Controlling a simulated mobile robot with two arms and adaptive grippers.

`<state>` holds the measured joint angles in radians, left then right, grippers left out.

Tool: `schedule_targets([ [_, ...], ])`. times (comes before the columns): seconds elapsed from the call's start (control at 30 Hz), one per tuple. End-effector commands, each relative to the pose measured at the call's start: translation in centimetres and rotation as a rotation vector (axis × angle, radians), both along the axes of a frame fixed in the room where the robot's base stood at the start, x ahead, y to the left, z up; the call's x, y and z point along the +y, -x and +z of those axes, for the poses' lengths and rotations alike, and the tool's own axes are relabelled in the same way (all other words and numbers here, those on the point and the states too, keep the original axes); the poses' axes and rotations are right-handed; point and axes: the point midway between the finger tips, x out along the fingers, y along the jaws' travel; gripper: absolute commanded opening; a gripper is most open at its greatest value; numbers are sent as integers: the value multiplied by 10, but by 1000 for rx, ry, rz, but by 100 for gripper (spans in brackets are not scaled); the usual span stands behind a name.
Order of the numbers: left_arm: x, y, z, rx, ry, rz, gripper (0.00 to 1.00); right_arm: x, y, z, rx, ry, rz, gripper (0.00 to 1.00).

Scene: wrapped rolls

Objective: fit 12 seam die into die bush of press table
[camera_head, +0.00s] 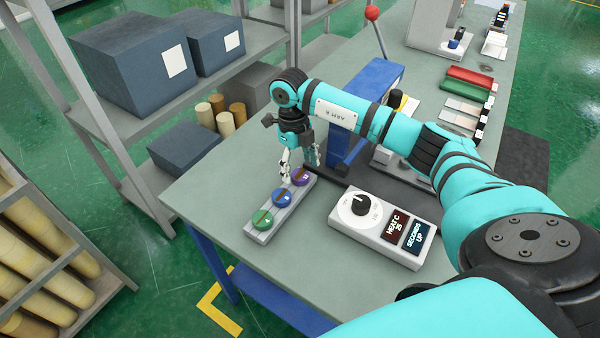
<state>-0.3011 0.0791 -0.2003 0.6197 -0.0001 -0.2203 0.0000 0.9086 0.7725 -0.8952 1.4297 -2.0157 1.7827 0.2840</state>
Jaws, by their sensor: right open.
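A light grey rack (262,235) on the near left of the press table (200,180) holds three round dies in a row: a green die (263,219), a blue die (282,197) and a purple die (300,178). Their markings are too small to read, so I cannot tell which is the 12 seam die. My right gripper (300,168) points down, open, just above the purple die at the rack's far end. I cannot tell whether its fingers touch the die. The die bush is not clearly visible; my right arm covers much of the blue press (372,78). My left gripper is out of view.
A control box (376,245) with a black dial and two displays stands right of the rack. A lever with a red knob (372,13) rises behind. Red and green bars (470,78) lie at the right. Shelves with blue boxes (135,60) flank the table's left.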

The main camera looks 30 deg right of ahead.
Motion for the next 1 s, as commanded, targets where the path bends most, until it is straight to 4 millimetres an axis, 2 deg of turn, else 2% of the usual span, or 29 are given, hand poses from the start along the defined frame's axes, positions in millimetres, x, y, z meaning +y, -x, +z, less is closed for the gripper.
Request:
schedule_targets([
  [0.03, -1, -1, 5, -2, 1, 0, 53, 0, 2, -5, 4, -1, 0, 72],
  [0.2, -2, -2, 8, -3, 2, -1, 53, 0, 3, -20, 0, 0, 1, 72],
  [0.43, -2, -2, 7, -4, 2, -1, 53, 0, 2, -21, -1, 0, 1, 71],
  [0.9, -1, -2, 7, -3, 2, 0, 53, -1, 2, -21, -1, 0, 0, 9],
  [1.0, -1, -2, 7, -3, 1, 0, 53, 0, 2, -20, -2, -1, 0, 1],
])
